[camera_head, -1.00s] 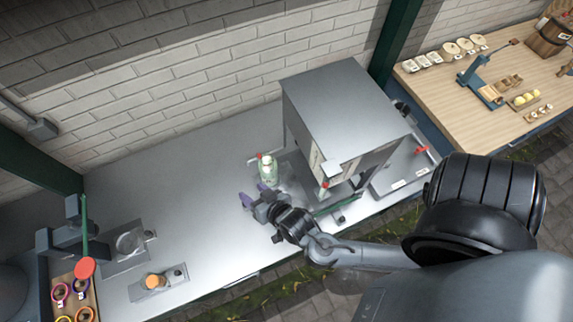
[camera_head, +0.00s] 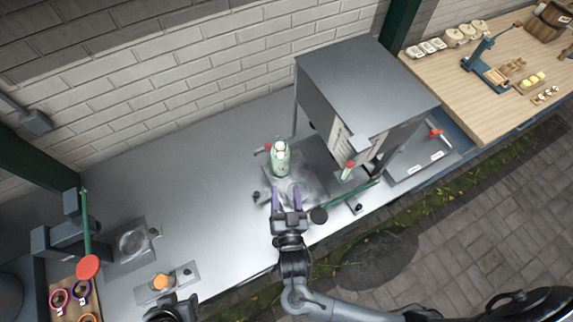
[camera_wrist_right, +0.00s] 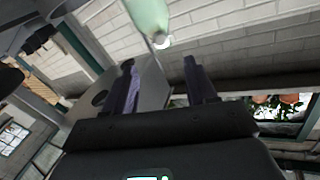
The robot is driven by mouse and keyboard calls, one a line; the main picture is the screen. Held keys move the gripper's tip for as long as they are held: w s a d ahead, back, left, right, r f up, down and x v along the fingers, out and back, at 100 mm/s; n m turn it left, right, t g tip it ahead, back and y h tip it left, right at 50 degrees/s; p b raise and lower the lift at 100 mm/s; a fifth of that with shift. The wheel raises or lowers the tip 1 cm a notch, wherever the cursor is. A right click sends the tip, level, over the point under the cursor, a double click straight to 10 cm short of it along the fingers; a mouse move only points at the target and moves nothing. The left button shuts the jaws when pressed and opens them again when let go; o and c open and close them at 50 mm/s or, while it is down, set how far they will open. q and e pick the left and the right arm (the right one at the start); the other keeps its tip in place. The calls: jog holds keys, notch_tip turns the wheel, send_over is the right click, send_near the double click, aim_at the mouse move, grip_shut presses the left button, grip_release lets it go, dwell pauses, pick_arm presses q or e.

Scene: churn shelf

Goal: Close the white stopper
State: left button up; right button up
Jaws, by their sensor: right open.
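A pale green bottle (camera_head: 281,160) with a white stopper (camera_head: 278,144) at its top stands on the metal counter, left of the grey box machine. My right gripper (camera_head: 288,198) is open and empty just in front of the bottle, its two purple-grey fingers pointing at it. In the right wrist view the bottle (camera_wrist_right: 148,14) is beyond the open fingers (camera_wrist_right: 159,65), not between them, with a white end (camera_wrist_right: 161,42) towards them. I cannot tell whether the stopper is seated. My left gripper's fingers do not show; a dark piece at the bottom edge may be that arm.
The grey box machine (camera_head: 365,85) stands close on the right, with a red-tipped part (camera_head: 348,169) and a green bar (camera_head: 350,194) at its front. A wooden table (camera_head: 475,110) is further right. The counter (camera_head: 215,185) left of the bottle is clear.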

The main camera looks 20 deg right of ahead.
aim_at(281, 159)
jog(key=p+x, duration=0.2)
jog(key=x, duration=0.8)
